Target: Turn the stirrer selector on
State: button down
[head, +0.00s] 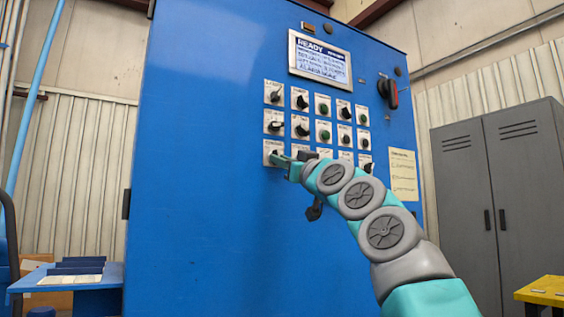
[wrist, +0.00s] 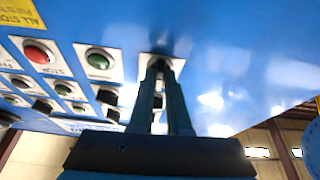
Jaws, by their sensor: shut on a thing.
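A blue control cabinet (head: 200,200) carries a grid of white-plated buttons and selector knobs below a display. My gripper (head: 280,160) is at the lower-left plate (head: 270,147) of this grid. In the wrist view, my gripper (wrist: 161,75) has its two fingers close together, shut on a dark selector knob (wrist: 157,63) on a white plate. The fingers hide most of that knob, so its pointer direction cannot be told. The label is too small to read, so I cannot confirm that it is the stirrer selector.
The lit display (head: 320,60) reads READY. A red-and-black rotary switch (head: 388,92) sits at the upper right. In the wrist view, a green button (wrist: 99,61) and a red button (wrist: 38,53) are near the held knob. Grey lockers (head: 495,190) stand at right.

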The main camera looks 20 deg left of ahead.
jog(key=shift+m+t+h, duration=0.3)
jog(key=shift+m+t, duration=0.2)
jog(key=shift+m, duration=0.3)
jog(key=shift+a+m+h, duration=0.1)
jog(key=shift+m+h, duration=0.2)
jog(key=shift+m, duration=0.5)
jog(key=shift+s+a+r+m+t+h+p, duration=0.1)
jog(key=shift+m+t+h+p, duration=0.6)
jog(key=shift+m+p, duration=0.8)
jog(key=shift+s+m+t+h+p, duration=0.1)
jog(key=shift+m+t+h+p, duration=0.6)
jog(key=shift+m, duration=1.3)
jog(key=shift+p, duration=0.4)
jog(key=c, duration=0.9)
grip_release()
jog(key=shift+s, duration=0.1)
